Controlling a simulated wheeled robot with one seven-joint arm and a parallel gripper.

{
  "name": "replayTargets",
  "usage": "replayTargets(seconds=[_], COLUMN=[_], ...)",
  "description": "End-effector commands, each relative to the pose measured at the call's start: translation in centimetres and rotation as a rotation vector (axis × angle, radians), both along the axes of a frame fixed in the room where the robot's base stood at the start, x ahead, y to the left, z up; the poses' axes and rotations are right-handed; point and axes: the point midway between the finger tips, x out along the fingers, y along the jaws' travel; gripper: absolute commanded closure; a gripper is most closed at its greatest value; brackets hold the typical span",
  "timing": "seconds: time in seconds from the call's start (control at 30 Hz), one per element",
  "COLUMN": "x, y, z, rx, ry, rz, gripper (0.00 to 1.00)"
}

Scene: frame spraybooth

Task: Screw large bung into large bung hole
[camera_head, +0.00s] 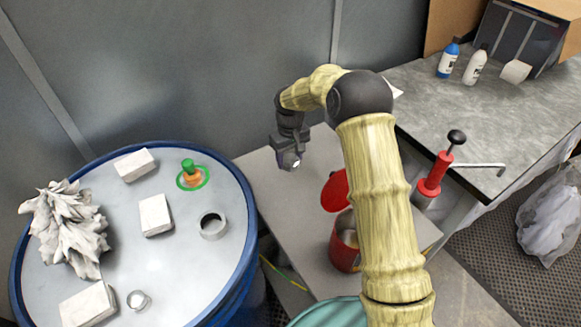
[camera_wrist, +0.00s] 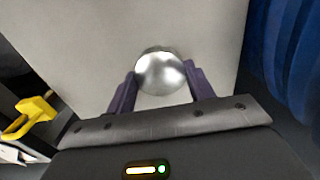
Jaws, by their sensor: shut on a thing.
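A round shiny silver bung (camera_wrist: 160,72) sits between the two purple fingertips of my gripper (camera_wrist: 161,82) in the wrist view; the gripper is shut on it. In the head view my gripper (camera_head: 290,161) hangs above the grey table, right of and apart from the blue-rimmed drum (camera_head: 245,185). Only a small bright spot of the bung shows there. The large bung hole (camera_head: 212,224), a raised pale ring with a dark inside, is on the right part of the drum's lid. It looks open and empty.
On the drum lid are pale blocks (camera_head: 155,215), a crumpled grey rag (camera_head: 68,225), an orange and green piece (camera_head: 190,175) and a small silver round fitting (camera_head: 137,300). A red can (camera_head: 343,252) stands on the grey table (camera_head: 265,170). A workbench (camera_head: 430,95) is at right.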

Motion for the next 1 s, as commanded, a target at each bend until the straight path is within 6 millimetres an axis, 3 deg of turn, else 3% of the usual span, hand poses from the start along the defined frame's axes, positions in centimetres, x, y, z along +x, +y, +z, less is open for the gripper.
replayTargets(seconds=[0.1, 0.3, 1.0], x=[0.1, 0.1, 0.0], y=[-0.1, -0.2, -0.1], z=[2.3, 4.1, 4.2], rx=[0.001, 0.001, 0.000], ry=[-0.004, -0.001, 0.000], rz=[-0.004, -0.003, -0.002], gripper=[0.71, 0.71, 0.71])
